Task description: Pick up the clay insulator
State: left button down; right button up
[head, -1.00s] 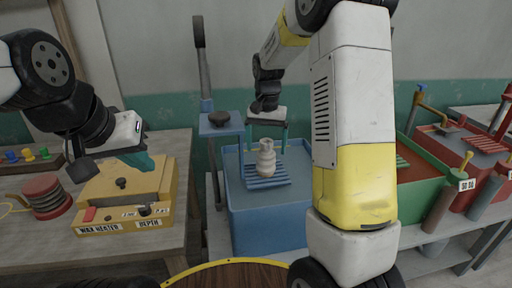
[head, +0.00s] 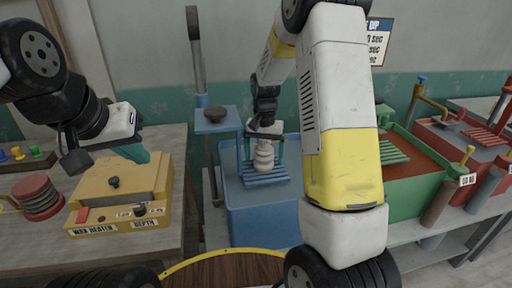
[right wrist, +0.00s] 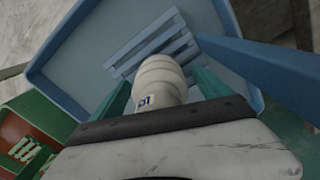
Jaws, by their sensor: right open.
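The clay insulator (head: 264,159) is a pale, ribbed, upright piece on the slatted blue rack of the blue bin (head: 268,222). In the right wrist view the insulator (right wrist: 160,80) shows a small blue mark on its side. My right gripper (head: 264,154) is open above it, with its green fingers on either side of its upper part. The right wrist view shows the fingers (right wrist: 163,92) apart, with the insulator between them; its near end is hidden behind the gripper body. My left gripper (head: 132,153) hangs over the yellow wax heater (head: 118,190), its opening unclear.
A blue stand with a lever (head: 215,125) rises just left of the bin. A green bin (head: 412,182) and a red bin (head: 455,150) stand to the right. A red coil (head: 38,195) lies left of the heater. A round wooden top (head: 228,272) is in front.

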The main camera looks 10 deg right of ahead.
jog(key=shift+f, duration=0.1)
jog(key=shift+c, duration=0.4)
grip_shut()
